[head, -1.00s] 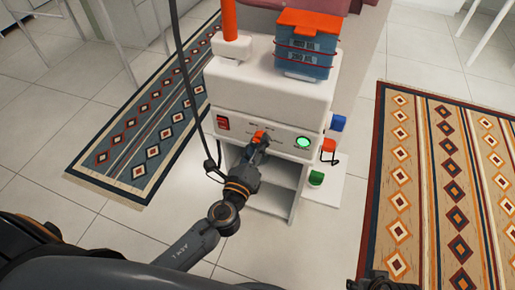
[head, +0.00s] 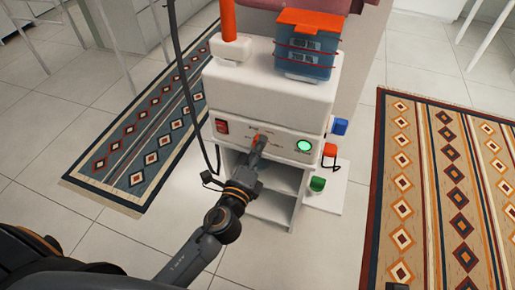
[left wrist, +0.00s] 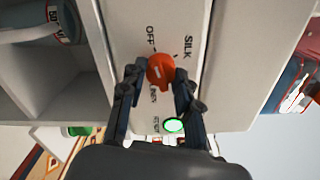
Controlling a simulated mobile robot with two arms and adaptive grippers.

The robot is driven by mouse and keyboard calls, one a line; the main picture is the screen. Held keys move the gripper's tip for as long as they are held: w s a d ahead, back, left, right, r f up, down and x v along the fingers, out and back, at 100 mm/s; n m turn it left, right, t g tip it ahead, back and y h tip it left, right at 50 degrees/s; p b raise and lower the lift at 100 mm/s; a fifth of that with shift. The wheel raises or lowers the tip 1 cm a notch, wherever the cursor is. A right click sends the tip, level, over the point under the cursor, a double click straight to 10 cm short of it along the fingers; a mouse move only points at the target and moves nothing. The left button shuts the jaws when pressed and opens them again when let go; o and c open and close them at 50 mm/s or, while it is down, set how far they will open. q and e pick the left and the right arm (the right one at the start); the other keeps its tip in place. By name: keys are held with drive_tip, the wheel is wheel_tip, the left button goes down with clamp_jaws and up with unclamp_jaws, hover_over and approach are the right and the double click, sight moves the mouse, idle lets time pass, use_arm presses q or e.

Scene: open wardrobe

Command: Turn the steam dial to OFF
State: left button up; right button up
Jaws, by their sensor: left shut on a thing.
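The orange-red steam dial (left wrist: 160,70) is on the white front panel (left wrist: 165,25) of the steam station. OFF, SILK and LINEN are printed around it; I cannot tell surely which mark it points at. My left gripper (left wrist: 160,80) has its two dark fingers around the dial, one on each side, and is shut on it. In the head view my left gripper (head: 258,146) reaches the panel's middle and hides part of the dial (head: 257,138). A dark tip at the bottom right edge may be my right gripper (head: 399,272); its fingers cannot be made out.
A red switch (head: 222,126) is left of the dial and a lit green button (head: 304,146) right of it. A blue water tank (head: 305,50) stands on top. Blue, red and green parts sit at the right side. A cable hangs at the left. Open shelves lie below the panel.

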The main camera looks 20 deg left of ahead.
use_arm(q)
drive_tip(key=o, duration=1.1)
drive_tip(key=shift+o, duration=0.2)
drive_tip(key=s, duration=1.2)
drive_tip(key=shift+a, duration=0.2)
